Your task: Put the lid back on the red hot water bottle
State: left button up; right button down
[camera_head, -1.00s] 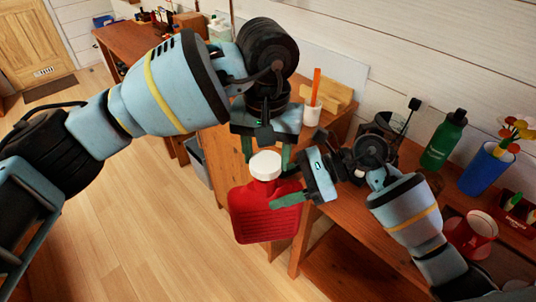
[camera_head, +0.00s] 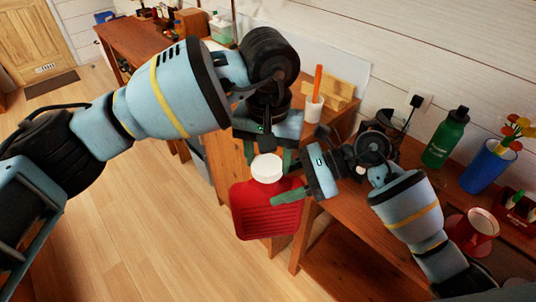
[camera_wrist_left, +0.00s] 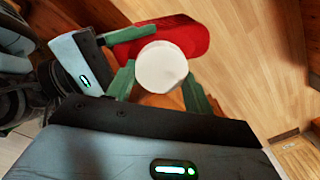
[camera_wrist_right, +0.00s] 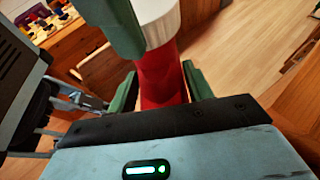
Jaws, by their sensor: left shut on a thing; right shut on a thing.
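The red hot water bottle (camera_head: 265,215) hangs upright in the air, left of the desk. My right gripper (camera_head: 291,184) comes from the right and is shut on its neck, which shows in the right wrist view (camera_wrist_right: 160,75). The white lid (camera_head: 267,168) is at the top of the neck, between the fingers of my left gripper (camera_head: 270,157), which reaches down from above. In the left wrist view the lid (camera_wrist_left: 161,67) is between the green fingertips. In the right wrist view the lid (camera_wrist_right: 158,22) meets the red neck with no visible gap; I cannot tell if it is screwed tight.
The wooden desk (camera_head: 345,250) lies to the right, with a green bottle (camera_head: 446,138), a blue vase (camera_head: 487,166) and a white cup with an orange stick (camera_head: 314,108). Another desk (camera_head: 135,40) stands at the back left. The wooden floor (camera_head: 140,240) at left is clear.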

pick_arm(q)
jog(key=shift+f, duration=0.55)
jog(key=m, duration=0.9)
jog(key=shift+s+d+m, duration=0.15)
jog(key=shift+m, duration=0.15)
jog(key=o, duration=0.9)
jog(key=shift+o, duration=0.2)
